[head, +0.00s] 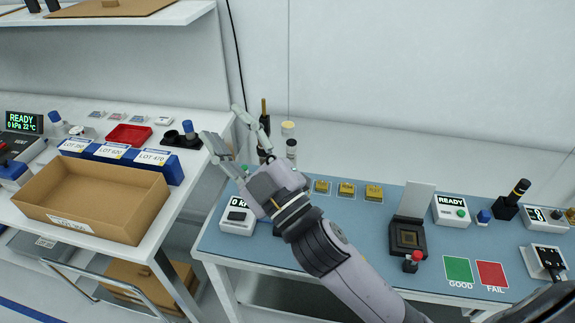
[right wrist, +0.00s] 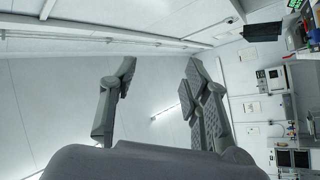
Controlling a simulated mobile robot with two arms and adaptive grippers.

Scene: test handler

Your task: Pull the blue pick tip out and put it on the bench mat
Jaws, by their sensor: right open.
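A small blue piece (head: 188,129) stands upright in a black holder (head: 179,139) at the right end of the left bench. Another blue-topped piece (head: 55,118) stands at that bench's back left; I cannot tell for certain which is the pick tip. The blue bench mat (head: 330,235) covers the right bench. My right gripper (head: 222,123) is open and empty, raised in front of the gap between the benches, to the right of the black holder. In the right wrist view its fingers (right wrist: 160,95) are spread with nothing between them. My left gripper is not in view.
An open cardboard box (head: 55,197) and blue lot bins (head: 112,152) crowd the left bench, with a red tray (head: 128,134) behind. On the mat stand a black socket (head: 408,237), a READY box (head: 451,210) and gold blocks (head: 346,189). Bare mat shows mid-bench.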

